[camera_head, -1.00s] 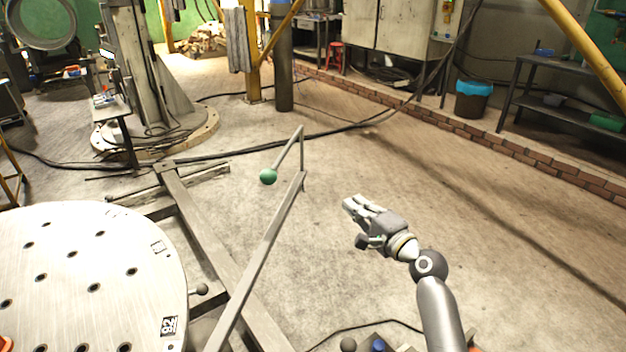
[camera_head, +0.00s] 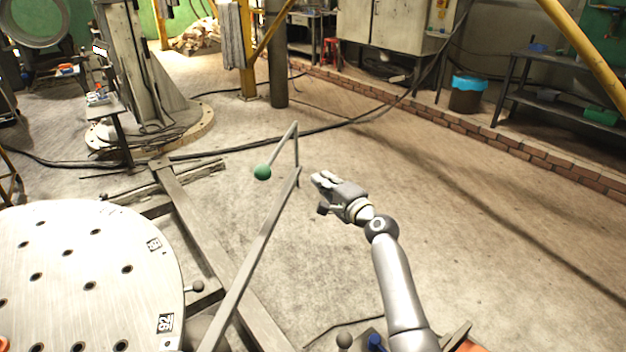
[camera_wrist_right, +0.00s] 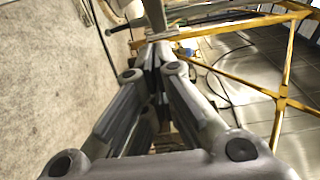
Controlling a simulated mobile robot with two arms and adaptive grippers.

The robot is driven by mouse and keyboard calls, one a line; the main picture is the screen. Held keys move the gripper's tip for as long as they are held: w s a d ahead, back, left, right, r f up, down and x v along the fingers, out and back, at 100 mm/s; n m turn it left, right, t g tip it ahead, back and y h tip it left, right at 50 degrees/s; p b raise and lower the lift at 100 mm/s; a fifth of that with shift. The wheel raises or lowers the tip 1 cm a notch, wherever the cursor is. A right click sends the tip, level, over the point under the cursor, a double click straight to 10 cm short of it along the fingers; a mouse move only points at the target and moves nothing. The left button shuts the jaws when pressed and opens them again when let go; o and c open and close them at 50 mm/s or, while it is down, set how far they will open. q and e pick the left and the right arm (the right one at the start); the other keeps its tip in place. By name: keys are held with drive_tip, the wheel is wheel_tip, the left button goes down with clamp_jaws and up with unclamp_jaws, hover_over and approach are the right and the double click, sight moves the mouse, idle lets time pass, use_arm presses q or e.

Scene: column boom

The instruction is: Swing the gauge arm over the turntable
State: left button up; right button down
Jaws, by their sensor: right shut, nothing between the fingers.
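The gauge arm (camera_head: 262,236) is a long grey bar that runs from the bottom of the head view up to a bent upright rod. My left gripper is not in view.
A grey floor beam (camera_head: 200,225) runs beside the turntable, with a small ball-ended lever (camera_head: 197,286) at the plate's edge. A machine column (camera_head: 145,70) stands at the back left. A low brick kerb (camera_head: 480,134) crosses the right. The floor right of my arm is clear.

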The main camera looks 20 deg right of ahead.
drive_tip(key=shift+w+a, duration=0.3)
drive_tip(key=shift+a, duration=0.35)
drive_tip(key=shift+w+a, duration=0.3)
drive_tip(key=shift+a, duration=0.3)
drive_tip(key=shift+w, duration=0.1)
